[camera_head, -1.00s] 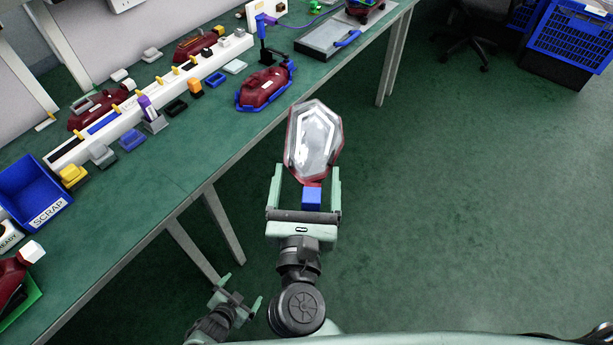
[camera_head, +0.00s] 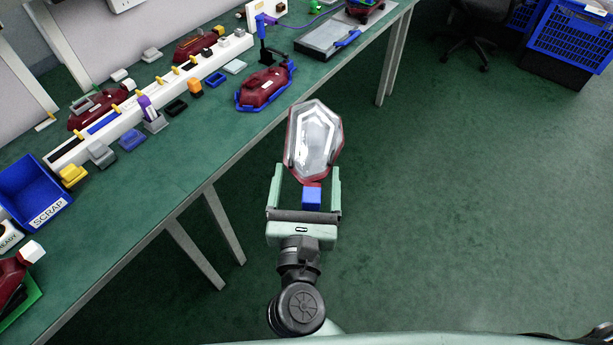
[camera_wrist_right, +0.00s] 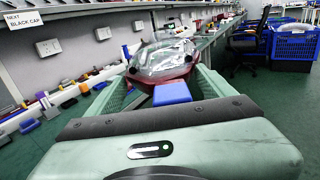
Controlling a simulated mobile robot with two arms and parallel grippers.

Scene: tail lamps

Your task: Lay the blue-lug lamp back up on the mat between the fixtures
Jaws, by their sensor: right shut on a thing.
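The blue-lug lamp (camera_head: 314,140) has a clear lens facing up, a dark red rim and a blue block lug (camera_head: 312,197) at its near end. My right gripper (camera_head: 307,172) is shut on it, with one finger on each side of the lug end. The lamp is held out over the floor, right of the bench edge. The right wrist view shows the lamp (camera_wrist_right: 165,60) and its lug (camera_wrist_right: 172,93) between the fingers. A blue cradle fixture (camera_head: 243,106) on the bench holds a red lamp (camera_head: 264,86). I cannot clearly pick out the mat. My left gripper is out of view.
The green bench (camera_head: 165,170) runs diagonally along the left. It carries a white rack strip (camera_head: 125,115), several small caps, a blue SCRAP bin (camera_head: 35,190) and a grey tray (camera_head: 322,40). Another red lamp (camera_head: 12,275) lies at lower left.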

